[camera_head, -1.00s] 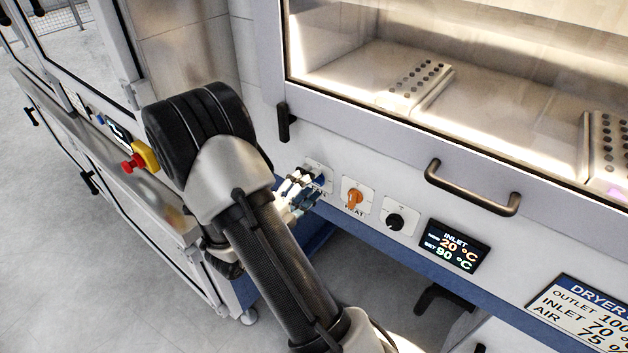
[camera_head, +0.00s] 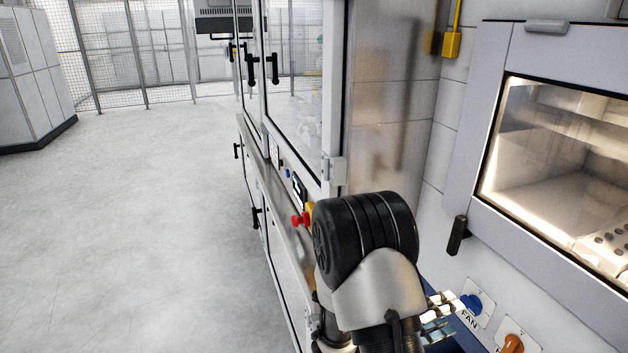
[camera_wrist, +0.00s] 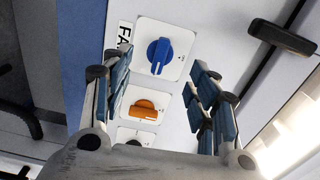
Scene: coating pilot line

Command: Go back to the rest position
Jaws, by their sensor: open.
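My gripper (camera_head: 440,318) is at the lower right of the head view, partly hidden behind my arm, close to the dryer's control panel. In the wrist view my gripper (camera_wrist: 160,100) is open, its blue-padded fingers apart with nothing between them. The blue FAN knob (camera_wrist: 159,54) lies ahead between and beyond the fingertips, and it also shows in the head view (camera_head: 471,303). The orange knob (camera_wrist: 143,110) is nearer the palm in the wrist view. A black knob (camera_wrist: 129,135) is partly hidden by the gripper body.
The dryer cabinet (camera_head: 478,165) with its lit window stands at the right. A black latch (camera_wrist: 283,37) juts out near the fingers. A neighbouring cabinet with a red emergency button (camera_head: 299,220) is left of my arm. Open floor (camera_head: 130,230) lies at the left.

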